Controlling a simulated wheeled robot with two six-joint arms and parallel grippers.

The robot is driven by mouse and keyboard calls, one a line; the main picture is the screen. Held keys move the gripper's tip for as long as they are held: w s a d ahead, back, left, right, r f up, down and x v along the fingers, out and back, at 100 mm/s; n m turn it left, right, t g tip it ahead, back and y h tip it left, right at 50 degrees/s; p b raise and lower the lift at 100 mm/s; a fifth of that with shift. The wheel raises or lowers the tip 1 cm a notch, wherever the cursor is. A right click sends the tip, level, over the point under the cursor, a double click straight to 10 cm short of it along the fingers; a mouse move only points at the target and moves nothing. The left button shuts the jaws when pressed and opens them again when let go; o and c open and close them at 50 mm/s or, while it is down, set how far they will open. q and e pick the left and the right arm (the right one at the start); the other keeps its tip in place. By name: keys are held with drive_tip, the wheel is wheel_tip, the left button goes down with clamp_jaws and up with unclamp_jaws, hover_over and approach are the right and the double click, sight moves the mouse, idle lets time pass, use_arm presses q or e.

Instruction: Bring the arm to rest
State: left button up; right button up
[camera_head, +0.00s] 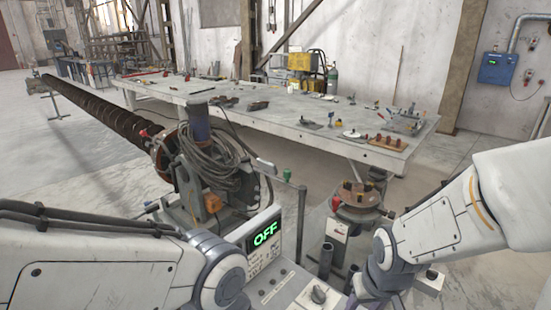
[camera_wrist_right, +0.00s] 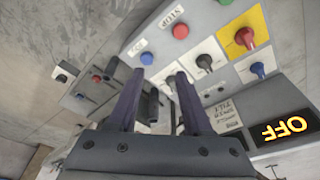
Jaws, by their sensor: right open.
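My right gripper (camera_wrist_right: 159,76) is open in the right wrist view, its two dark fingers apart over a grey control panel (camera_wrist_right: 218,20). No object shows gripped between the fingertips. In the head view, my right arm (camera_head: 430,235) comes in from the right and bends down beside the panel; its gripper is not clearly visible there. My left arm (camera_head: 95,268) comes in from the left, low across the picture, and its gripper is hidden or out of frame. The panel's display (camera_head: 265,233) reads OFF in green; in the right wrist view the display (camera_wrist_right: 284,128) glows yellow.
The panel carries a red button (camera_wrist_right: 180,31), a black knob (camera_wrist_right: 204,62), a red knob on a yellow plate (camera_wrist_right: 245,37) and a blue knob (camera_wrist_right: 257,70). A long auger (camera_head: 105,118) lies behind. A workbench (camera_head: 270,118) with tools stands beyond open floor.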

drive_tip(key=s+a+r+n+g, duration=0.1)
drive_tip(key=s+a+r+n, duration=0.1)
drive_tip(key=s+a, duration=0.4)
drive_tip(key=s+a+r+n+g+y, duration=0.1)
drive_tip(key=s+a+r+n, duration=0.2)
drive_tip(key=s+a, duration=0.3)
drive_tip(key=shift+s+a+r+n+g, duration=0.35)
drive_tip(key=shift+s+n, duration=0.25)
drive_tip(key=shift+n, duration=0.3)
drive_tip(key=shift+f, duration=0.1)
